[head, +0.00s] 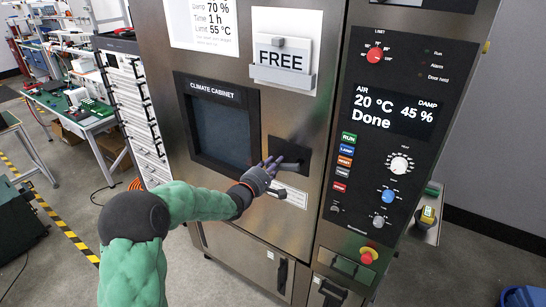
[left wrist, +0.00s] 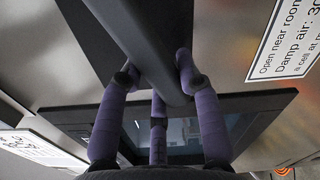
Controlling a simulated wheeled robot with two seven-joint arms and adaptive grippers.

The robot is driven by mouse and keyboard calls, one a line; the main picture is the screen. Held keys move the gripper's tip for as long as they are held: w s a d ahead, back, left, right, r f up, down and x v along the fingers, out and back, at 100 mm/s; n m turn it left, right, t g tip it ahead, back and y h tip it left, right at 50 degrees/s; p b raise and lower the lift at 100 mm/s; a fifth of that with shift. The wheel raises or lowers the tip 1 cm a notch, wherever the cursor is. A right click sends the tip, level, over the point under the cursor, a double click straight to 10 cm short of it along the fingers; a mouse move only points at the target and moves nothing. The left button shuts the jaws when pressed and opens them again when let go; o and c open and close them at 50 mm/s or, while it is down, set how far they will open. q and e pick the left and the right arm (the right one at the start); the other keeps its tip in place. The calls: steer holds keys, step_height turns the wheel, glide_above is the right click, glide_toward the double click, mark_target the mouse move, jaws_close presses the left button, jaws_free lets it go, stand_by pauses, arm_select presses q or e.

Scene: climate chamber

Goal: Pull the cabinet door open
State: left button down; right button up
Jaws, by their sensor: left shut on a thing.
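The climate cabinet door (head: 224,55) is a steel panel with a dark window (head: 219,128), and it looks closed in the head view. Its black handle (head: 290,160) sits in a dark recess to the right of the window. My left gripper (head: 268,168) is at the handle, with its purple fingers on it. In the left wrist view the fingers of my left gripper (left wrist: 160,85) are closed around the dark handle bar (left wrist: 140,35). The window (left wrist: 190,130) shows behind them. My right gripper is not in view.
A control panel (head: 388,130) with knobs and a display reading "Done" is right of the door. A FREE sign (head: 284,60) is on the door. A drawer rack (head: 135,115) and a workbench (head: 80,115) stand at the left. Open floor lies front left.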

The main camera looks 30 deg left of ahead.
arm_select(q)
steer(key=shift+d+f+n+p, duration=0.3)
steer(key=shift+f+n, duration=0.35)
steer(key=shift+n, duration=0.3)
steer(key=shift+d+f+n+p, duration=0.3)
steer(key=shift+f+n, duration=0.35)
steer(key=shift+n, duration=0.3)
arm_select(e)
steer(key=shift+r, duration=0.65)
arm_select(q)
steer(key=shift+s+f, duration=0.1)
